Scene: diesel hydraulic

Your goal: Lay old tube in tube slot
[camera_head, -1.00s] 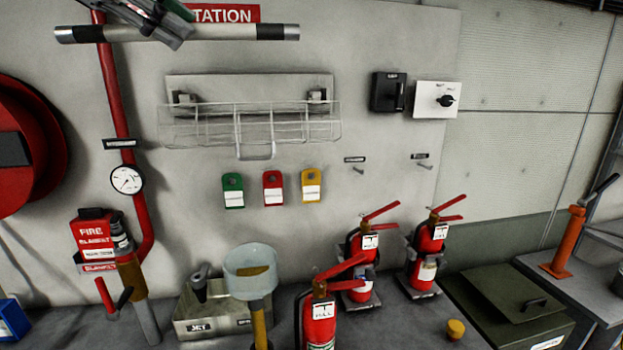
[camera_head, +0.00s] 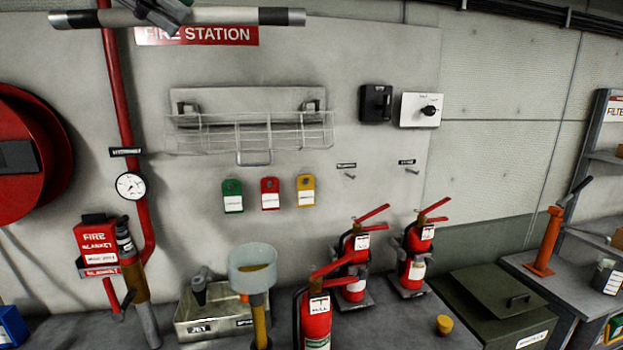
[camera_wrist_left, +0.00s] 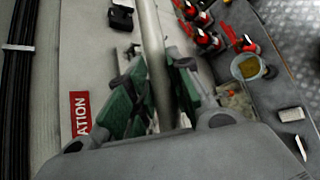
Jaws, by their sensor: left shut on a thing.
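The old tube (camera_head: 230,17) is a long pale tube with dark bands near its ends. It lies nearly level across the upper left of the head view. My left gripper (camera_head: 165,12) is shut on it left of its middle, partly cut off by the top edge. In the left wrist view the tube (camera_wrist_left: 154,60) runs between the green-padded fingers (camera_wrist_left: 160,95). A wall fixture (camera_head: 250,103) with two end holders and an open wire guard (camera_head: 250,133) is below the tube. I cannot tell which thing is the tube slot. My right gripper is not in view.
A red sign (camera_head: 200,36) is just below the tube. A red pipe (camera_head: 120,85) and a hose reel (camera_head: 30,140) are at left. Fire extinguishers (camera_head: 318,320), a funnel (camera_head: 252,262) and a green box (camera_head: 505,300) stand on the bench. The wall around the fixture is mostly open.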

